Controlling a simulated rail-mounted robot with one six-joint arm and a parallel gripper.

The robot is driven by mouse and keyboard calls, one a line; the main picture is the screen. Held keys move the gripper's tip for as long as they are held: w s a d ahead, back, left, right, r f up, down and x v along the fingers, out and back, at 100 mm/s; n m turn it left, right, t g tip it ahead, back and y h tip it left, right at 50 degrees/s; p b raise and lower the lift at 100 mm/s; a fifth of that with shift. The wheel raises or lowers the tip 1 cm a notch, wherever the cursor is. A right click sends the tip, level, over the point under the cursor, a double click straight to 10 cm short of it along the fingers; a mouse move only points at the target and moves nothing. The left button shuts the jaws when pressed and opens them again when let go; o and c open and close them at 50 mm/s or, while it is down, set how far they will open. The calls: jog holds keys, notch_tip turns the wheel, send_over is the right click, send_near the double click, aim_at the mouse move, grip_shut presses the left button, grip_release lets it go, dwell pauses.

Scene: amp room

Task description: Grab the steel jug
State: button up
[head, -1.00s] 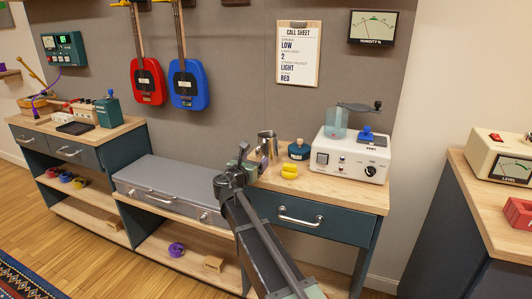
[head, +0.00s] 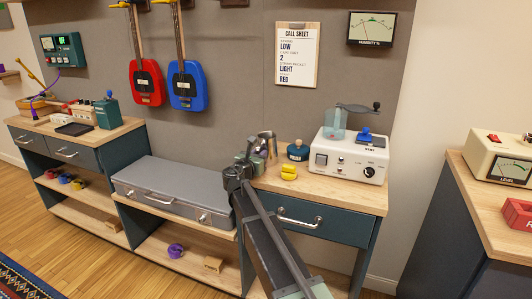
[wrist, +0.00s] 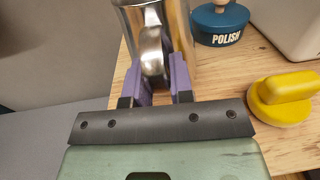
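The steel jug (head: 270,139) stands upright at the left part of the wooden counter, partly hidden behind my gripper (head: 257,152) in the head view. In the wrist view the shiny jug (wrist: 183,25) is at the top, with its handle (wrist: 152,52) facing my gripper. The two purple fingers of my gripper (wrist: 158,80) are apart, one on each side of the lower handle. I see no clear sign that they press on it.
A blue polish tin (wrist: 220,25) and a yellow object (wrist: 285,98) stand close right of the jug. A white machine (head: 349,155) is further right. A grey case (head: 172,187) lies on the lower bench to the left.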

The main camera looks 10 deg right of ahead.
grip_shut()
jog(key=shift+r, duration=0.1)
notch_tip(320, 180, up, 20)
jog(key=p, duration=2)
